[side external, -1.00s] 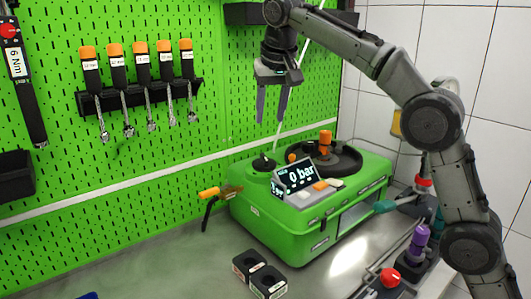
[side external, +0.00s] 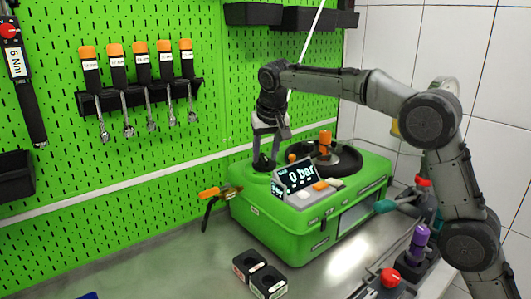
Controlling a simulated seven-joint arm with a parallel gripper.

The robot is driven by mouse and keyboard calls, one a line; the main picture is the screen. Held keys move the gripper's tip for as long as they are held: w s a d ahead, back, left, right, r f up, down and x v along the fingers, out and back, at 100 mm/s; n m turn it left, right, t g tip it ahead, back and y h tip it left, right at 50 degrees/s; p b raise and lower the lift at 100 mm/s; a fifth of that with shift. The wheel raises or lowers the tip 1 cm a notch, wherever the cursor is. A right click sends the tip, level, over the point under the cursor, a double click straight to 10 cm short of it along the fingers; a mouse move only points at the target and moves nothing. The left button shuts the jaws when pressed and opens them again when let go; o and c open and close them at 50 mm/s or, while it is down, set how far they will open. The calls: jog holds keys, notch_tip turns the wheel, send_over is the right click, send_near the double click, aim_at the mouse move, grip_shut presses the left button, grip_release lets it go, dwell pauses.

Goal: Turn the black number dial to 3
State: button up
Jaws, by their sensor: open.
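The black number dial (side external: 264,167) sits on a round green boss at the left end of the green pump testbench (side external: 282,226), behind the display. My gripper (side external: 265,161) points straight down at the dial, with its dark fingertips at dial height. The fingers hide most of the dial, and its numbers are too small to read. The fingers look apart; I cannot tell whether they touch the dial's sides. The tilted display (side external: 297,175) reads "0 bar".
A black round plate with an orange knob (side external: 325,143) stands right of my gripper. An orange-handled valve (side external: 211,193) sticks out at the testbench's left. The green pegboard (side external: 150,185) is close behind. Black blocks (side external: 259,274) lie on the table in front.

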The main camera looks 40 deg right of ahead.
grip_shut()
jog(key=shift+n, duration=0.3)
dwell(0.3)
jog(key=n+y, duration=0.1)
jog(key=n, duration=0.1)
jog(key=n+y, duration=0.1)
jog(key=n, duration=0.1)
jog(key=shift+d, duration=0.35)
jog(key=n+y, duration=0.1)
jog(key=n, duration=0.2)
jog(key=n+y, duration=0.1)
jog(key=n, duration=0.1)
jog(key=shift+d+n, duration=0.2)
jog(key=shift+n, duration=0.2)
jog(key=n+y, duration=0.1)
jog(key=n, duration=0.1)
jog(key=n+g, duration=0.1)
jog(key=n, duration=0.2)
jog(key=shift+w+d+y, duration=0.2)
jog(key=shift+y, duration=0.2)
jog(key=shift+w+n+g, duration=0.15)
jog(key=shift+n+g, duration=0.85)
jog(key=shift+n, duration=1.3)
